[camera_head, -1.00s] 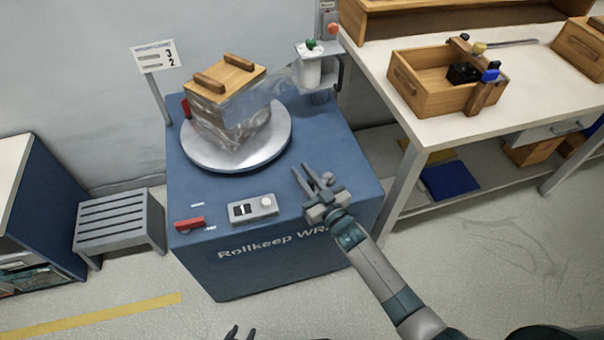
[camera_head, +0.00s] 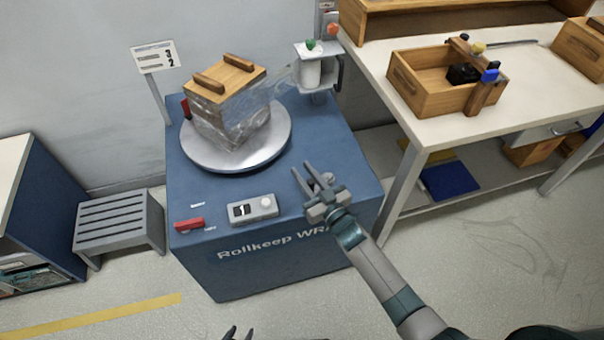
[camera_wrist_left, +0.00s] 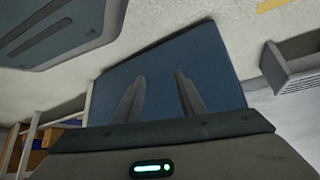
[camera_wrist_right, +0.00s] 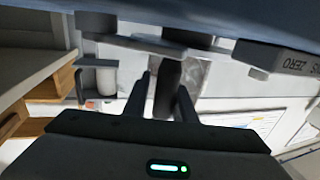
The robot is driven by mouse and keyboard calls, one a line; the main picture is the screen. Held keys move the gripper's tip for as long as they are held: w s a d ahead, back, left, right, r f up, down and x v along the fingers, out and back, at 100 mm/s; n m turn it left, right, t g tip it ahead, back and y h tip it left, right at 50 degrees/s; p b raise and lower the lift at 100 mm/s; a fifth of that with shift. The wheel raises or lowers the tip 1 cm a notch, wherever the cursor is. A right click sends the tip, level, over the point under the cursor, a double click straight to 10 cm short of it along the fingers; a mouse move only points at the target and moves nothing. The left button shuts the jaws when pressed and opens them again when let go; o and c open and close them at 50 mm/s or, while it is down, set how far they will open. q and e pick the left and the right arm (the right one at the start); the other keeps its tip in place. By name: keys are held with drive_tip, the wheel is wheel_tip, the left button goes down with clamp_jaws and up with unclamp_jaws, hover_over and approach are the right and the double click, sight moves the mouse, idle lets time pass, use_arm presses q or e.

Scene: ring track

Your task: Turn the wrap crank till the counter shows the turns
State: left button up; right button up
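The blue wrap machine (camera_head: 280,190) has a round turntable (camera_head: 185,150) carrying a wooden crate (camera_head: 228,105) wrapped in clear film. A counter box (camera_head: 265,214) on its front top edge appears to read 1. My right gripper (camera_head: 303,169) is over the machine's front right corner. In the right wrist view its fingers (camera_wrist_right: 164,85) are apart, with a dark upright crank handle (camera_wrist_right: 168,88) between them; contact is not clear. The grey crank knob shows partly behind the gripper in the head view (camera_head: 328,178). My left gripper (camera_head: 238,332) is open and empty before the machine.
A sign (camera_head: 155,56) shows 3 and 2. A film roll stand (camera_head: 318,68) is at the back right. A workbench (camera_head: 440,130) with a wooden tote (camera_head: 425,95) stands right, a grey step stool (camera_head: 118,218) left. A red part (camera_head: 189,224) lies on the front left top.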

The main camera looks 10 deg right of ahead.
drive_tip(key=o, duration=0.3)
drive_tip(key=shift+w+d+r, duration=0.2)
drive_tip(key=shift+w+d, duration=0.3)
drive_tip(key=shift+d, duration=0.35)
drive_tip(key=shift+w+d+f, duration=0.1)
drive_tip(key=shift+d, duration=0.05)
use_arm(q)
drive_tip(key=shift+d+r, duration=0.1)
drive_tip(key=shift+d, duration=0.7)
use_arm(e)
drive_tip(key=shift+a, duration=0.2)
drive_tip(key=shift+s, duration=0.25)
